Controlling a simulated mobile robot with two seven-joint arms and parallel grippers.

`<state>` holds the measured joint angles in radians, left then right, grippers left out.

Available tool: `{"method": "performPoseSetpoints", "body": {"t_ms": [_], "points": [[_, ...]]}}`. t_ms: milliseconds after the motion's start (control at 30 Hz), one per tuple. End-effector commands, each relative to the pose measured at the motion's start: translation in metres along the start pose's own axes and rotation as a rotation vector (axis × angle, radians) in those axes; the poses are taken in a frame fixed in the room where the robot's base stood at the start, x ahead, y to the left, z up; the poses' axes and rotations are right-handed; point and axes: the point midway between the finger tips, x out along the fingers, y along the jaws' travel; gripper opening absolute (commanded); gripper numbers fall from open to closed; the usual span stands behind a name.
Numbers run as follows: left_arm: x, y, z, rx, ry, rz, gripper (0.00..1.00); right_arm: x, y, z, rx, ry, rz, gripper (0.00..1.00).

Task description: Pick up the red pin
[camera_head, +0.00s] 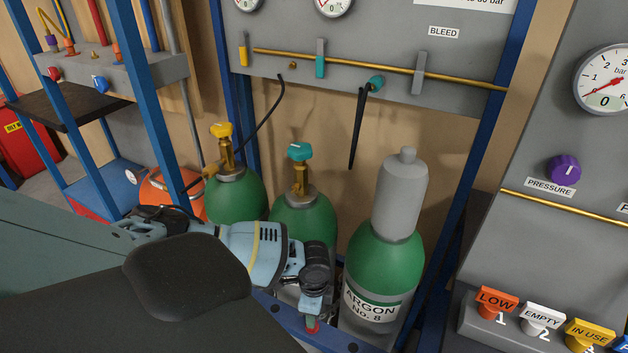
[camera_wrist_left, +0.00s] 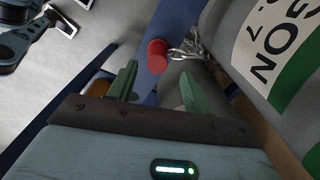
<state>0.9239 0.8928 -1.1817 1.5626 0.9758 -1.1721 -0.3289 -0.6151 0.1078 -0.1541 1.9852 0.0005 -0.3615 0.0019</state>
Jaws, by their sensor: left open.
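The red pin (camera_wrist_left: 157,55) is a short red cylinder at the blue rack rail in the left wrist view, next to a metal chain. In the head view a small red spot, likely the same pin (camera_head: 312,326), shows just below my left gripper (camera_head: 314,304). In the wrist view my left gripper (camera_wrist_left: 158,86) is open, its two green fingers apart and empty. The pin appears between and beyond the fingertips, and I see no contact. My right gripper is not identifiable in either view.
The green-and-grey argon cylinder (camera_head: 386,255) stands close right of my left gripper. Two green cylinders with yellow (camera_head: 235,195) and teal (camera_head: 300,205) valves stand behind it. The blue rail (camera_head: 345,342) runs along the rack's front. A chain (camera_wrist_left: 187,50) hangs beside the pin.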

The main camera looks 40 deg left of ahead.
Motion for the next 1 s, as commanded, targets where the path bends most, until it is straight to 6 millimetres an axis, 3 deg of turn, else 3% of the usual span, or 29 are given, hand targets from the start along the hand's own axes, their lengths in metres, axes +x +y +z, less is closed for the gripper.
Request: {"method": "performPoseSetpoints", "body": {"t_ms": [233,533,833,1000], "points": [[0.010,0.001,0.001,-0.001,0.000,0.000,0.50,0.001,0.000,-0.002,-0.001,0.003,0.000,0.36],[0.050,0.006,0.004,-0.002,0.000,0.002,0.50,0.004,0.001,-0.006,-0.003,0.014,0.000,0.36],[0.054,0.005,0.004,-0.001,0.001,0.000,0.50,0.005,0.002,-0.007,-0.006,0.017,0.001,0.36],[0.054,0.005,0.004,-0.001,0.001,0.000,0.30,0.005,0.002,-0.006,-0.006,0.015,0.001,0.36]]}}
